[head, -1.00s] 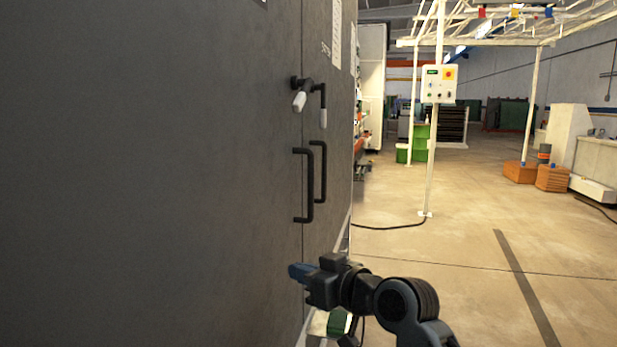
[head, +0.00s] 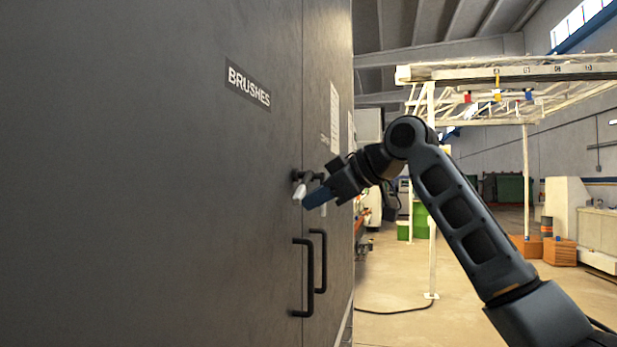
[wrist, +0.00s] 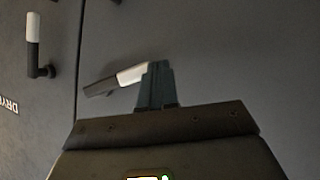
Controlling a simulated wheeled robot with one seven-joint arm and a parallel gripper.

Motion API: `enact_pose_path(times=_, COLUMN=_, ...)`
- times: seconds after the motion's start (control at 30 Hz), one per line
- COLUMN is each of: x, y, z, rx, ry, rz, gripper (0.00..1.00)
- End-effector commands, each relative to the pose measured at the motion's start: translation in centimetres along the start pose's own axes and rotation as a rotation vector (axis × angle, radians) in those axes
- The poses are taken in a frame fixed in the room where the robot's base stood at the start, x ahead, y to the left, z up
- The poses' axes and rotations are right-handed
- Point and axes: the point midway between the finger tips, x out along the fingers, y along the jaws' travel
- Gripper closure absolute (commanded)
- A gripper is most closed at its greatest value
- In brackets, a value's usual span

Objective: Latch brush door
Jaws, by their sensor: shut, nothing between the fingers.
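The dark grey brush door (head: 160,200) fills the left of the head view and carries a BRUSHES label (head: 248,83). Its face looks flush at the seam. Its latch handle (head: 299,191), black with a white grip, is by the seam. In the wrist view, which looks upside down, this handle (wrist: 130,75) lies tilted, closer to level than upright. My gripper (head: 314,198), with blue fingers, is shut and empty right beside the white grip. In the wrist view the fingertips (wrist: 156,75) overlap the grip's end; I cannot tell whether they touch.
The neighbouring door's latch (wrist: 32,45) stands in line with the seam, its label partly cut off. Two black pull handles, the nearer (head: 308,278) and farther (head: 321,260), stick out below. Open floor (head: 400,280) lies right; a white post (head: 431,250) stands there.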

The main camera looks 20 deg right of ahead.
Motion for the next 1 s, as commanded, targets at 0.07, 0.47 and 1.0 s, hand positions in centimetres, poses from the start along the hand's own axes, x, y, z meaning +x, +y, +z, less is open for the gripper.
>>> enact_pose_path(times=0.07, x=-1.9, y=1.1, z=-2.0, rx=-0.045, ry=-0.031, rz=-0.001, gripper=1.0)
enact_pose_path(times=0.47, x=-9.4, y=3.7, z=-8.4, rx=-0.207, ry=-0.177, rz=-0.022, gripper=1.0)
enact_pose_path(times=1.0, x=-10.6, y=3.9, z=-9.3, rx=-0.229, ry=-0.202, rz=-0.027, gripper=1.0)
